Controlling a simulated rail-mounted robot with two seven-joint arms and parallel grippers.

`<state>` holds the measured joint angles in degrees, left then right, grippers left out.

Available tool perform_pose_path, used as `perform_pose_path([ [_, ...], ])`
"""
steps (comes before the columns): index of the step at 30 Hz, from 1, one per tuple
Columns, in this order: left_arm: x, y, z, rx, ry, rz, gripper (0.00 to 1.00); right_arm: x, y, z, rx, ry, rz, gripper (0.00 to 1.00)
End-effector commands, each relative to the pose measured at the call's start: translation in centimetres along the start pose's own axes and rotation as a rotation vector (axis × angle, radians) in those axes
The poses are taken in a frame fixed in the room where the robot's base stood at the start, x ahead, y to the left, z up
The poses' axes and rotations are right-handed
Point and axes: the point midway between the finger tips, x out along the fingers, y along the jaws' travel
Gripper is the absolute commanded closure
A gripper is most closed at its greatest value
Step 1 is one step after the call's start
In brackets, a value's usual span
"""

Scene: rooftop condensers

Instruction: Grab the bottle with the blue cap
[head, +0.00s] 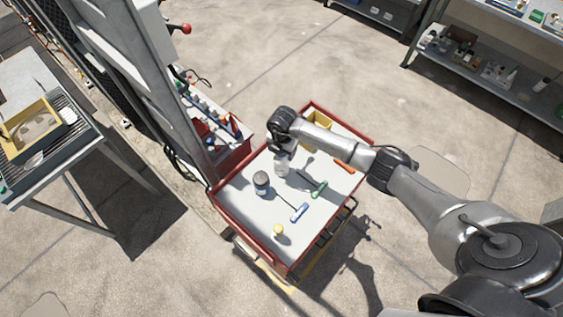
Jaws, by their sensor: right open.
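My right arm reaches in from the right over a red-rimmed cart, and its gripper (284,151) points down above the white cart top. A pale, translucent bottle (281,168) stands upright right below the gripper; its top is hidden by the gripper, so its cap colour does not show. The open jaws are small here, and I cannot tell whether they touch the bottle. A dark blue-grey container (261,183) with a paler band stands just to the left. A small bottle with a yellow cap (278,231) stands near the front. My left gripper is out of view.
The cart (240,222) also holds a blue-handled tool (299,212), a green-handled tool (319,190), an orange-handled item (344,166) and a yellow bin (318,118). A grey metal post (140,90) rises at left. A shelf (490,80) stands at upper right.

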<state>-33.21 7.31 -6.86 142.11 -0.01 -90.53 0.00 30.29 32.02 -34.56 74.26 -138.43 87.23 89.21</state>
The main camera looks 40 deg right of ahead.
Motion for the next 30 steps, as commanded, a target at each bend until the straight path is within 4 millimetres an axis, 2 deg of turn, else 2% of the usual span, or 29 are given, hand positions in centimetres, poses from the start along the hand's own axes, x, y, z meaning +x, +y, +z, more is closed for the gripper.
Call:
perform_pose_path([
  [2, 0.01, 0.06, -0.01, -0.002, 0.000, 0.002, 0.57, -0.01, 0.01, -0.01, 0.000, 0.000, 0.000, 0.31],
  [23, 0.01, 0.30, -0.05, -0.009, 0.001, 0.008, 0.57, -0.07, 0.02, -0.01, 0.000, 0.000, 0.001, 0.98],
  [30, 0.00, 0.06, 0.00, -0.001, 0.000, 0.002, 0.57, -0.15, 0.07, 0.01, 0.000, 0.000, 0.002, 1.00],
])
